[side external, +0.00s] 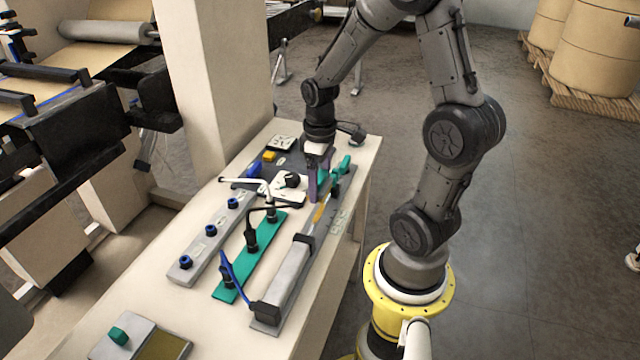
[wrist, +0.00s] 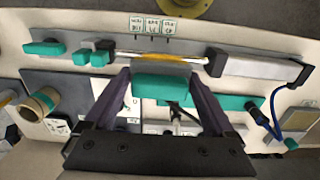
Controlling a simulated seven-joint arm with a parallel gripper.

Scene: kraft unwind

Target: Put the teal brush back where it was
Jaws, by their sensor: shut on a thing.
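The teal brush (wrist: 160,88), a teal block with a grey upper edge, is between the two fingers of my gripper (wrist: 160,80) in the wrist view. My gripper is shut on it, above the bench. In the side view my gripper (side external: 318,182) points down over the far right part of the bench, and the brush is mostly hidden by the fingers. Other teal pieces (wrist: 45,48) lie on a grey strip along the bench edge, beyond the held brush in the wrist view. I cannot tell whether the brush touches anything below it.
On the bench, a teal strip (side external: 250,258) holds upright tools, beside a grey rail (side external: 205,240) with blue-ringed holders. A long grey bar (side external: 288,285) lies along the right. A yellow block (side external: 269,156) sits at the back. The front of the bench has bare room.

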